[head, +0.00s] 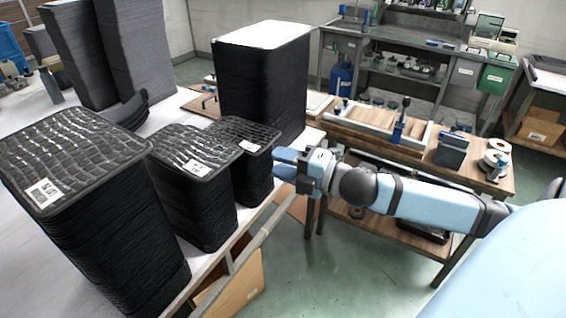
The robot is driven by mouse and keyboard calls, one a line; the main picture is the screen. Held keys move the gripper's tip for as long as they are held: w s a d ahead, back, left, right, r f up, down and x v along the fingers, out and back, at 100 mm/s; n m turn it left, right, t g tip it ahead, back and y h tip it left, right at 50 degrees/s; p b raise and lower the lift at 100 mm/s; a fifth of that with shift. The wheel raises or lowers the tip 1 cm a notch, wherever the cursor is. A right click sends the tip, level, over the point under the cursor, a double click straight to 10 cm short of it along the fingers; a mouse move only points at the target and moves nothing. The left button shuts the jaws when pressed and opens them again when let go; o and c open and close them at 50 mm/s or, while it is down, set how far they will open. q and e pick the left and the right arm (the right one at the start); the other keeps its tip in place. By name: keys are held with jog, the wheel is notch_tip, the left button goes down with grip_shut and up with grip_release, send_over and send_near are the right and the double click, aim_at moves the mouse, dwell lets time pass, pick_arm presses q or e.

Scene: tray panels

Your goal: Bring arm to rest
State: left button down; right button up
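My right arm (430,203) comes in from the right, light blue with dark grey joints. Its gripper (284,164) points left, just right of the smallest stack of black trays (243,130) in the view. No tray shows in the gripper. My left arm and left gripper are not in view.
Larger black tray stacks (75,155) (195,150) stand on the white table at left. A tall stack with a pale top (265,85) stands behind. A wooden workbench (420,150) with tools and tape rolls (492,160) lies beyond my arm. Green floor (350,270) is open below.

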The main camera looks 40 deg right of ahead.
jog(key=s+a+f+m+g+h, duration=0.1)
jog(key=s+a+f+m+h, duration=0.15)
jog(key=f+m, duration=0.55)
jog(key=s+a+f+m+g+h, duration=0.1)
jog(key=s+f+m+h, duration=0.2)
jog(key=f, duration=0.8)
jog(key=s+a+f+m+g, duration=0.4)
jog(key=s+a+f+m, duration=0.65)
jog(key=f, duration=0.35)
notch_tip(320, 180, up, 12)
jog(key=p, duration=1.2)
jog(key=shift+w+d+n+t, duration=0.3)
jog(key=shift+w+n+t, duration=0.05)
jog(key=shift+n+t, duration=0.1)
jog(key=shift+y, duration=0.25)
